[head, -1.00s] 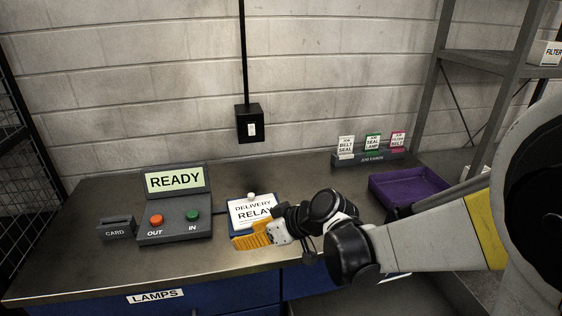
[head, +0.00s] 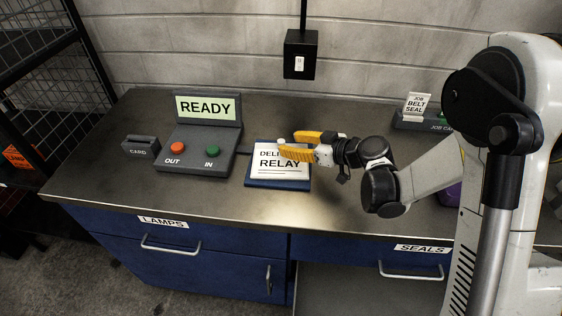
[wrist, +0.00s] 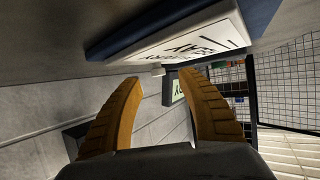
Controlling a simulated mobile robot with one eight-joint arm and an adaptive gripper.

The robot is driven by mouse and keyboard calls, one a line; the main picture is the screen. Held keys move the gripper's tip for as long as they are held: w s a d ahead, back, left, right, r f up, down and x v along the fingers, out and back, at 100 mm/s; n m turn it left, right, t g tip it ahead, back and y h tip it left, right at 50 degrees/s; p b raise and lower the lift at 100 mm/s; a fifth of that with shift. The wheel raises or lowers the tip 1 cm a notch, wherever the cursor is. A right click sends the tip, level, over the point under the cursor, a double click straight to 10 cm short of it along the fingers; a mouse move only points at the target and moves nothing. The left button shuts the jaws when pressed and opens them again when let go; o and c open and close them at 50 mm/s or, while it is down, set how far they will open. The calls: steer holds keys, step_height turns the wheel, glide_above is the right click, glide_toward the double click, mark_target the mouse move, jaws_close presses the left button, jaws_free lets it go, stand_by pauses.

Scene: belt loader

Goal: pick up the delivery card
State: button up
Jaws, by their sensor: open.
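The delivery card (head: 277,164), white with "DELIVERY RELAY" print, lies on a blue holder (head: 264,183) on the bench. The wrist view shows the open fingers (wrist: 160,78) with nothing gripped. Whether a finger touches the knob I cannot tell.
Left of the card stands a console (head: 203,135) reading READY, with orange OUT and green IN buttons. A card slot box (head: 141,147) is left of it. A job card rack (head: 425,122) stands at the right. The front bench top is clear.

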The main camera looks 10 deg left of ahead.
mark_target(282, 141)
steer(key=b+x, duration=0.1)
steer(key=x, duration=0.3)
steer(key=shift+w+a+b, duration=0.15)
steer(key=shift+w+b, duration=0.1)
steer(key=shift+b, duration=0.1)
jaws_close()
